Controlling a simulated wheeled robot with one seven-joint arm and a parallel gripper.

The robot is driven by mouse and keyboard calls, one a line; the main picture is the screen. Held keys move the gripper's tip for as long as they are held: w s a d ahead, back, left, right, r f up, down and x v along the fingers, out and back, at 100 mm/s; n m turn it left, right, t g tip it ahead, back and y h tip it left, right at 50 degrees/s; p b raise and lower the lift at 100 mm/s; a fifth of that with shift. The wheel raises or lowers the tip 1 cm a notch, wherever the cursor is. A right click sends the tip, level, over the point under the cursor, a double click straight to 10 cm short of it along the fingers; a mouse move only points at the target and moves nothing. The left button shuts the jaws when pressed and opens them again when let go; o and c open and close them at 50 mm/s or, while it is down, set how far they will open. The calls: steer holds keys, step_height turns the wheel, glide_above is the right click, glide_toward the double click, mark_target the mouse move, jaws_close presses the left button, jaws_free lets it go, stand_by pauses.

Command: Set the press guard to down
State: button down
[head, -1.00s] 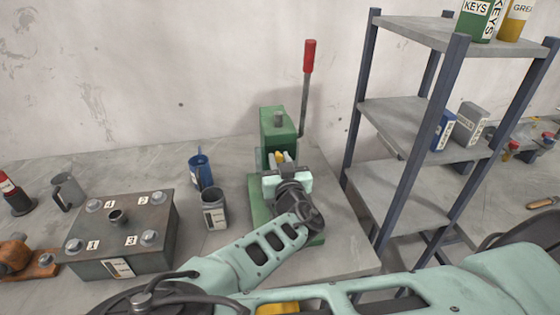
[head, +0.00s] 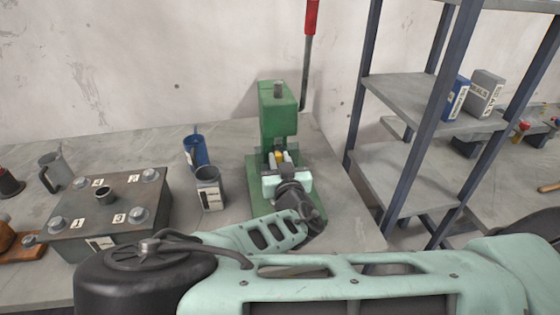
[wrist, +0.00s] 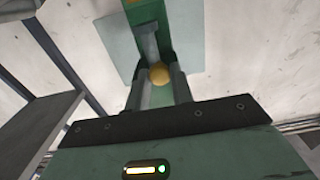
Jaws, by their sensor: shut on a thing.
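The green press (head: 278,115) stands on the bench in the head view, with a red-handled lever (head: 311,18) raised at its right. Its guard (head: 292,155) looks like a see-through greenish panel at the front of the press, hard to make out here; in the wrist view the panel (wrist: 190,40) spreads across the press column. A yellow knob (head: 279,156) sits at the guard's front. My gripper (head: 281,165) is shut on this knob, which shows between the fingers in the wrist view (wrist: 159,74). The guard's lower edge is partly hidden by my gripper.
A bolted metal block (head: 105,215) sits farther left. A shelf rack with blue posts (head: 362,75) rises close on the right.

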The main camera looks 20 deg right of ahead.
steer(key=c, duration=1.4)
jaws_free()
steer(key=shift+s+f, duration=0.1)
steer(key=shift+f, duration=0.25)
steer(key=shift+o, duration=0.8)
steer(key=shift+r, duration=0.1)
steer(key=s+a, duration=0.2)
steer(key=s, duration=1.5)
steer(key=shift+a, duration=0.25)
